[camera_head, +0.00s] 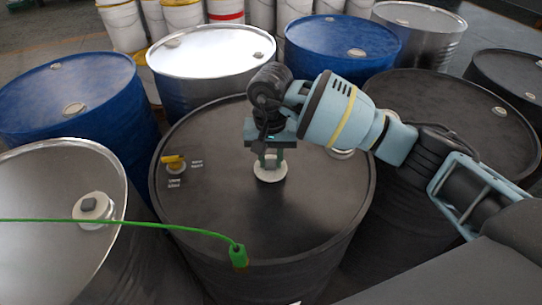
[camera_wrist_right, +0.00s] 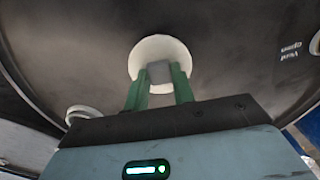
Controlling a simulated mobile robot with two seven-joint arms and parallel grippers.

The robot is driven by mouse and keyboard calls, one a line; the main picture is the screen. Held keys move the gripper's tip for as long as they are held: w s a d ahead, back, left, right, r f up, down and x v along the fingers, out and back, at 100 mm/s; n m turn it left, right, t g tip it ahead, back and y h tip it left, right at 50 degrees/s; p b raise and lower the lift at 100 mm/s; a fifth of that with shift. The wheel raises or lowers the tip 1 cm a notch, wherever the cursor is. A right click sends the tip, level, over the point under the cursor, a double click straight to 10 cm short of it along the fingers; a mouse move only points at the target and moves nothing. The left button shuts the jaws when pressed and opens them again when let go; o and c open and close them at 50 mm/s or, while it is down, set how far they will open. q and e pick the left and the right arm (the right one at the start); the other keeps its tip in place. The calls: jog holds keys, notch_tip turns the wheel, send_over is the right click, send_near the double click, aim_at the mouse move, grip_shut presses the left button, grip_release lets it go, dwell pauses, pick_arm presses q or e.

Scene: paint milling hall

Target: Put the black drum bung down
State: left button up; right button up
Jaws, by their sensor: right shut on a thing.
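The black drum (camera_head: 225,225) stands upright in the middle of the head view, its dark lid facing up. My right gripper (camera_head: 269,157) is over the middle of this lid, fingers pointing down. In the right wrist view its green fingers (camera_wrist_right: 160,88) are shut on the grey knob of the drum bung (camera_wrist_right: 159,72). A pale round disc (camera_wrist_right: 150,50) shows around and under the knob; it also shows in the head view (camera_head: 270,175). I cannot tell whether the bung touches the lid or hangs just above it. My left gripper is not in view.
A yellow-handled vent valve (camera_head: 174,160) with lettering stands left on the lid. A green cable ends in a green clamp (camera_head: 238,256) at the drum's near edge. Blue drums (camera_head: 80,85) and steel drums (camera_head: 213,50) crowd around. The lid's front part is mostly bare.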

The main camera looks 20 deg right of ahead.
aim_at(271, 163)
jog(key=shift+f, duration=0.2)
jog(key=o, duration=0.9)
jog(key=shift+r, duration=0.1)
notch_tip(271, 163, up, 12)
jog(key=shift+r, duration=0.1)
jog(key=shift+s, duration=0.1)
dwell(0.3)
